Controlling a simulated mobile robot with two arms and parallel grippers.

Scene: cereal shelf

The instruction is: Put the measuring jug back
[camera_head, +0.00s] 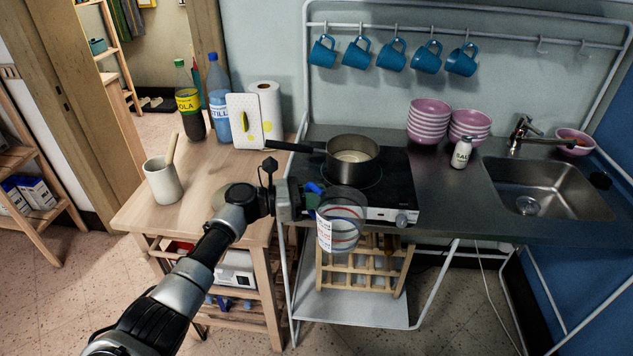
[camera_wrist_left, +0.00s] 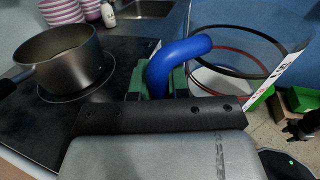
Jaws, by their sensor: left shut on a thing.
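The measuring jug (camera_head: 340,230) is a clear cup with red markings and a blue handle. My left gripper (camera_head: 308,198) is shut on the blue handle and holds the jug in the air in front of the stove's front edge. In the left wrist view the blue handle (camera_wrist_left: 176,62) sits between the green fingertips, and the clear jug body (camera_wrist_left: 250,60) is to the right. The jug looks roughly upright, with its open rim up.
A pot (camera_head: 352,162) stands on the black stove (camera_head: 385,185). A wooden cart (camera_head: 215,180) at left holds bottles, a paper roll, a cutting board and a utensil crock (camera_head: 163,182). A wooden rack (camera_head: 365,268) stands below the stove. Blue mugs (camera_head: 392,54) hang above; two hooks at right are bare.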

